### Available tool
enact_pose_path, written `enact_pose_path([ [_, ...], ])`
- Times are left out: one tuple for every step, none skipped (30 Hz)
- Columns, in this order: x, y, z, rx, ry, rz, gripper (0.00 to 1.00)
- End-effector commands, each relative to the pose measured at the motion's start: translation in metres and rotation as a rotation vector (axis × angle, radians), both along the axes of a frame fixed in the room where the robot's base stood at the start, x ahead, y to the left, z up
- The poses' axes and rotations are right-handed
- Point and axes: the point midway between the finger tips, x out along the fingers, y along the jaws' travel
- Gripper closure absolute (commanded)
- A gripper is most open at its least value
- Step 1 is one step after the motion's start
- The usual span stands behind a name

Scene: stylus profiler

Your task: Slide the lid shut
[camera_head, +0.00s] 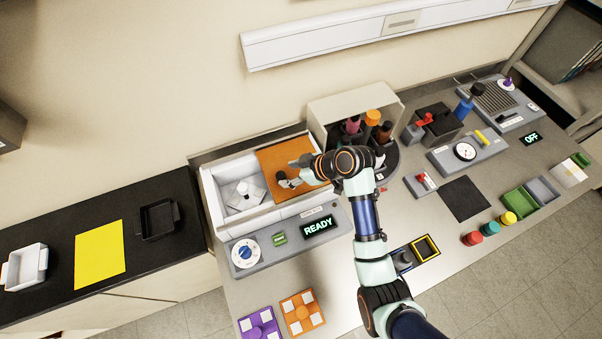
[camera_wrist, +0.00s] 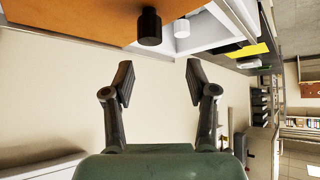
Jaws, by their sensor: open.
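The profiler's white box (camera_head: 208,197) is open on its left part in the head view, with a pale stage (camera_head: 243,190) showing inside. The orange-brown lid (camera_head: 275,158) covers the right part of the box. In the wrist view the lid (camera_wrist: 70,15) fills the top left, with a black knob (camera_wrist: 149,27) near its edge. My gripper (camera_head: 288,180) is over the lid in the head view. In the wrist view my gripper (camera_wrist: 158,80) is open and empty, its fingertips apart and clear of the knob. The arm hides part of the lid in the head view.
A panel with a blue-and-white dial (camera_head: 246,253) and a READY display (camera_head: 319,226) lies in front of the box. An open-fronted cabinet (camera_head: 330,103) with bottles stands to the right, close to my wrist. The black counter at left has free room around a yellow sheet (camera_head: 99,254).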

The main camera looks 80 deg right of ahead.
Motion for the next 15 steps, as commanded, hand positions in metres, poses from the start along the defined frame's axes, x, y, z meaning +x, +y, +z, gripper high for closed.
enact_pose_path([
  [-0.009, -0.008, -0.002, 0.006, -0.005, -0.009, 0.43],
  [-0.012, -0.011, -0.003, 0.007, -0.006, -0.009, 0.43],
  [-0.015, -0.012, -0.004, 0.007, -0.008, -0.008, 0.43],
  [-0.015, -0.013, -0.005, 0.007, -0.008, -0.008, 0.43],
  [-0.015, -0.013, -0.005, 0.007, -0.008, -0.008, 0.43],
  [-0.014, -0.012, -0.006, 0.007, -0.008, -0.007, 0.43],
  [-0.013, -0.012, -0.007, 0.007, -0.008, -0.007, 0.43],
  [-0.011, -0.012, -0.009, 0.008, -0.007, -0.006, 0.43],
  [-0.007, -0.013, -0.012, 0.008, -0.007, -0.006, 0.43],
  [-0.004, -0.013, -0.015, 0.008, -0.007, -0.006, 0.43],
  [0.000, -0.014, -0.019, 0.010, -0.007, -0.006, 0.43],
  [0.005, -0.014, -0.025, 0.010, -0.006, -0.005, 0.43],
  [0.010, -0.015, -0.029, 0.009, -0.007, -0.006, 0.43],
  [0.014, -0.016, -0.033, 0.009, -0.006, -0.006, 0.43],
  [0.019, -0.016, -0.038, 0.008, -0.006, -0.006, 0.43],
])
